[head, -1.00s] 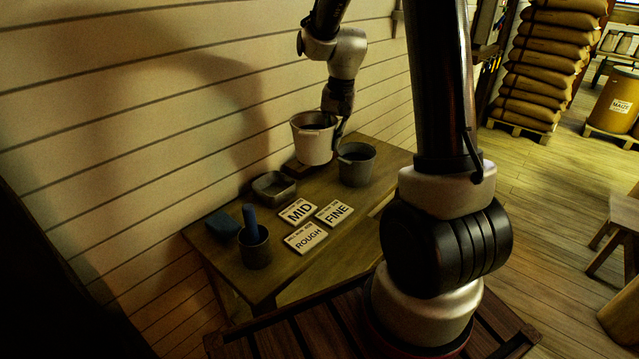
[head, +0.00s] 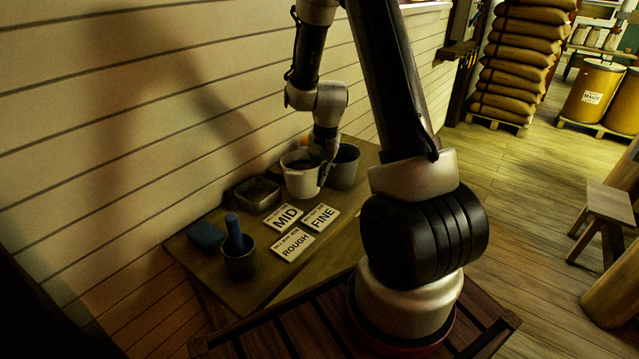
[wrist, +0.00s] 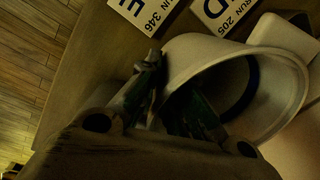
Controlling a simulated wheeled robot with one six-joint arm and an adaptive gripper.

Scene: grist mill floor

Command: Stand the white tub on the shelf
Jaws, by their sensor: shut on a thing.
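The white tub (head: 301,183) is at the back of the wooden table, upright, close to the tabletop; I cannot tell whether its base touches it. My gripper (head: 325,165) is shut on the right side of its rim. In the wrist view the tub's wide rim (wrist: 296,98) and dark inside show, with one finger of my gripper (wrist: 172,98) outside the wall and the other inside. A dark wooden ledge (head: 456,50) juts from the wall at the upper right; I cannot tell whether it is the shelf.
A grey bucket (head: 346,170) stands close right of the tub. A metal tray (head: 256,194) lies to its left. The MID (head: 284,217), FINE (head: 321,217) and ROUGH (head: 294,244) cards lie in front. A dark cup (head: 240,262) and blue block (head: 206,235) are at front left.

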